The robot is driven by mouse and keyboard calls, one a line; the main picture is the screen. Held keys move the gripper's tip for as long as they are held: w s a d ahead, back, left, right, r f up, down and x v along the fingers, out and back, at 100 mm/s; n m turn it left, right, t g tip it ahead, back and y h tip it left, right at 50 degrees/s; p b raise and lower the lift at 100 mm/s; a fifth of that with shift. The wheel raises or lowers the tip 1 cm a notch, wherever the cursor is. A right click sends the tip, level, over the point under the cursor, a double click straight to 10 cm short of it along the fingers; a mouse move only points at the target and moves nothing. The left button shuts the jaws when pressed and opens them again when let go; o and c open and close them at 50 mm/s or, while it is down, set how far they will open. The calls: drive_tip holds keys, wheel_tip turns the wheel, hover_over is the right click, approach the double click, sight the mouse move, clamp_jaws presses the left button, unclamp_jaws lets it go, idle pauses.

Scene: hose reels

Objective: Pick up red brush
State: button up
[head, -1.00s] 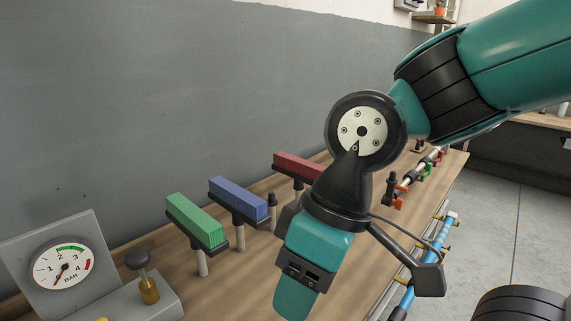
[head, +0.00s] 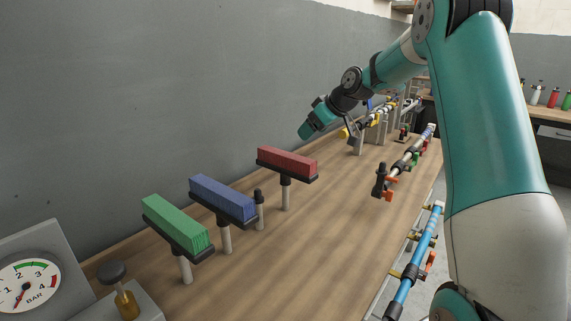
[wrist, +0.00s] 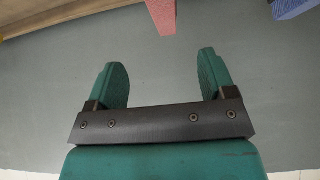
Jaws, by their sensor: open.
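The red brush (head: 288,161) lies on a dark holder on a grey post, the farthest of three brushes in a row on the wooden bench. In the wrist view its red end (wrist: 162,14) shows at the top edge, ahead of the fingers and a little right of their middle. My gripper (wrist: 160,75) is open with nothing between its two green fingers. In the head view my gripper (head: 304,132) is above and beyond the red brush, near the grey wall, and apart from it. Its fingertips are hard to make out there.
A blue brush (head: 223,197) and a green brush (head: 176,224) stand on similar posts nearer. A short black-topped post (head: 259,209) is beside the blue brush. A pressure gauge (head: 27,284) is at lower left. Hose fittings line the right edge. The bench middle is clear.

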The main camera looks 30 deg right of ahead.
drive_tip(key=p, duration=0.2)
approach(286, 154)
drive_tip(key=x, duration=0.5)
drive_tip(key=shift+d+f, duration=0.1)
drive_tip(key=shift+d, duration=0.1)
drive_tip(key=shift+p+x, duration=1.6)
drive_tip(key=shift+x, duration=1.1)
drive_tip(key=shift+a, duration=0.15)
drive_tip(key=c, duration=1.2)
